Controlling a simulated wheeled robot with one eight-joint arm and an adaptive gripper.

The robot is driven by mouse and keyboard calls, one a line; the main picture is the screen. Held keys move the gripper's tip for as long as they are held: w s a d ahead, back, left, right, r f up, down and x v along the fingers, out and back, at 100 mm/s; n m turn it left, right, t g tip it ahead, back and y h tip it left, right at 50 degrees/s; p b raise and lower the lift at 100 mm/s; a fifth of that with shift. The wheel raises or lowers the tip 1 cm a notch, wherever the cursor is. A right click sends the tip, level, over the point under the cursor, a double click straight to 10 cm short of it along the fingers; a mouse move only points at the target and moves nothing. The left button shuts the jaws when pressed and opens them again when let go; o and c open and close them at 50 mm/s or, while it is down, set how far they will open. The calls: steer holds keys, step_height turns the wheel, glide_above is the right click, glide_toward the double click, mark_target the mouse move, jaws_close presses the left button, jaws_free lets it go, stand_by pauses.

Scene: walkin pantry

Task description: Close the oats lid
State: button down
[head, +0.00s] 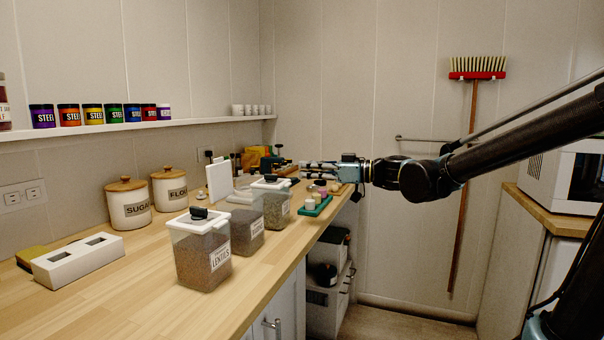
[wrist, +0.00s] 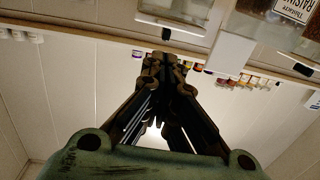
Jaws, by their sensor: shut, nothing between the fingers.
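A flat white lid (head: 220,182) stands upright in the head view. It is at the wall side of the middle clear canister (head: 248,230), whose label I cannot read there. Which canister holds oats I cannot make out. Another clear canister (head: 272,205) with a dark-knobbed lid on top stands just behind, its label also unreadable. My gripper (head: 304,168) is shut and empty, pointing left, above the counter and right of the upright lid, apart from it. In the wrist view my gripper (wrist: 165,62) points toward the canisters, and a white panel (wrist: 229,54) shows beside it.
The lidded lentils canister (head: 203,255) is nearest on the counter (head: 150,307). A white slotted block (head: 78,262), sugar jar (head: 129,203) and flour jar (head: 170,188) stand left. A green tray (head: 315,207) with small items lies below my gripper. A raisins canister (wrist: 268,22) shows in the wrist view.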

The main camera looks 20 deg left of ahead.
steer(key=d+f, duration=0.2)
steer(key=d, duration=0.4)
steer(key=shift+w+d+f, duration=0.25)
steer(key=shift+w+d, duration=0.15)
steer(key=shift+w, duration=0.05)
steer(key=d+f+m+t+h, duration=0.2)
steer(key=d+f+m+h, duration=0.3)
steer(key=d+f, duration=0.65)
steer(key=d+f+m+t+h, duration=0.2)
steer(key=d+f+m+h, duration=0.45)
steer(key=d, duration=0.85)
steer(key=s+d+f+m+h, duration=0.3)
steer(key=d+f+m, duration=0.1)
steer(key=d, duration=0.6)
steer(key=s+d+f+m+h, duration=0.3)
steer(key=d+f, duration=0.4)
steer(key=d, duration=0.3)
steer(key=shift+s+d+f+m, duration=0.2)
steer(key=shift+s+m, duration=0.15)
steer(key=shift+s, duration=0.35)
steer(key=shift+a, duration=0.1)
